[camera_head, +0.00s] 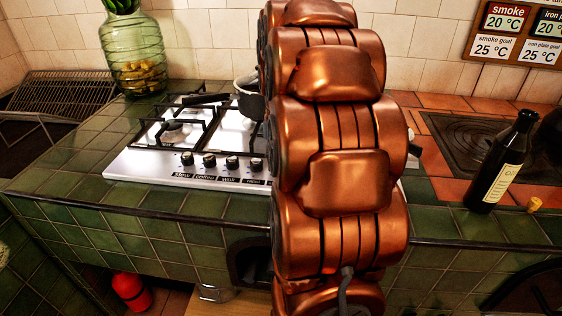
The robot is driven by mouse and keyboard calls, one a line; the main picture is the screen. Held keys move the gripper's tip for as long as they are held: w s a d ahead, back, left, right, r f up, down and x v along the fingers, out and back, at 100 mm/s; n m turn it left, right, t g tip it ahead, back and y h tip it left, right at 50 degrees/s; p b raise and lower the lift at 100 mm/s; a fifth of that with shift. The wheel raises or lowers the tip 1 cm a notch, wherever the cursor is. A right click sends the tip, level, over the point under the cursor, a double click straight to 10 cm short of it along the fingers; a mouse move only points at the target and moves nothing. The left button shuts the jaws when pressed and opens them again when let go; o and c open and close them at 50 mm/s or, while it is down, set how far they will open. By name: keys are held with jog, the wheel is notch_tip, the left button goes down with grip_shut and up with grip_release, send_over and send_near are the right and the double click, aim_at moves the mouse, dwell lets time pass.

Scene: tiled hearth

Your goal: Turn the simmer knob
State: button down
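The white and steel gas hob (140,166) is set in the green tiled counter, left of my copper arm. Several black knobs stand in a row along its front panel, with dark labels below them. The leftmost knob (187,158), the second knob (209,160), the third knob (232,162) and one close beside my arm (256,164) show. The label print is too small to read surely, so I cannot tell which is the simmer knob. My arm covers the right part of the hob and any knobs there. My gripper is not visible.
A pot (247,97) stands on the hob behind my arm. A green glass jar (134,55) and wire rack (62,95) are left. A dark bottle (499,165) and cork (534,204) stand right, before a dark plate (470,143). A red extinguisher-like object (131,291) is below.

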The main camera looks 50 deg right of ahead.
jog(key=m, duration=0.4)
jog(key=shift+m+p, duration=0.3)
jog(key=shift+p, duration=0.05)
jog(key=shift+w+m+p, duration=0.1)
jog(key=shift+m+p, duration=0.35)
jog(key=shift+m, duration=1.05)
jog(key=c, duration=0.8)
grip_release()
jog(key=shift+o, duration=0.2)
notch_tip(320, 180, up, 12)
